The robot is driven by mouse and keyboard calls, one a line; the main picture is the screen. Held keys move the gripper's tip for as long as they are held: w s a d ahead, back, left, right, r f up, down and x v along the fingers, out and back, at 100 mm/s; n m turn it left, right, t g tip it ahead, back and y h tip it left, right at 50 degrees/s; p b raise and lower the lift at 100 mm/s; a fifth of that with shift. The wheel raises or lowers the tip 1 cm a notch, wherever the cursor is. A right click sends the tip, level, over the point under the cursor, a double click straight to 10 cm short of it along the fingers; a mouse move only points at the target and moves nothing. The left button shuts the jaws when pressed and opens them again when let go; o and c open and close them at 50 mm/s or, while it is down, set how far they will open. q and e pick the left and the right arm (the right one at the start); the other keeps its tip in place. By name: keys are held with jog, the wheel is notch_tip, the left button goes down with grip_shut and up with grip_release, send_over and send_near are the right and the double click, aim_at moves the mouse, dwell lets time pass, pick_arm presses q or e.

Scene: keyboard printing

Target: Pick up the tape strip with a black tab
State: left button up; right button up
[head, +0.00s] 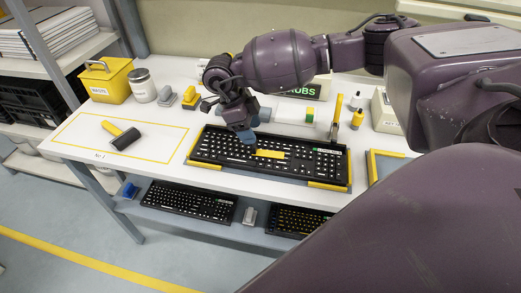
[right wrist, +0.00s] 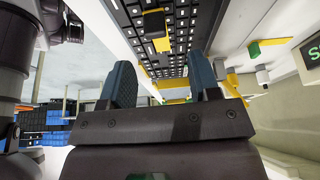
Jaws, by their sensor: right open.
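The tape strip, yellow, (head: 270,154) lies on the keys of the black keyboard (head: 215,148) in the head view. In the right wrist view the yellow strip (right wrist: 160,44) shows at the top, with a black tab (right wrist: 154,23) at one end. My right gripper (head: 247,137) is over the keyboard, just left of and above the strip. In the right wrist view its two blue fingers (right wrist: 161,78) stand apart with nothing between them. The strip lies beyond the fingertips, not touched as far as I can see. My left gripper is not in view.
The keyboard sits in a tray with yellow corner pieces (head: 328,186). Left of it, a roller with a yellow handle (head: 124,138) lies in a yellow outline. Behind are a yellow box (head: 106,82), a jar (head: 142,86) and bottles (head: 357,119). More keyboards (head: 190,202) lie on the lower shelf.

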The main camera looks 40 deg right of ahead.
aim_at(255, 145)
jog(key=shift+s+f, duration=0.15)
jog(key=shift+f, duration=0.75)
jog(key=x, duration=0.4)
jog(key=shift+a+f, duration=0.1)
jog(key=shift+a, duration=0.1)
jog(key=shift+c, duration=0.4)
grip_shut()
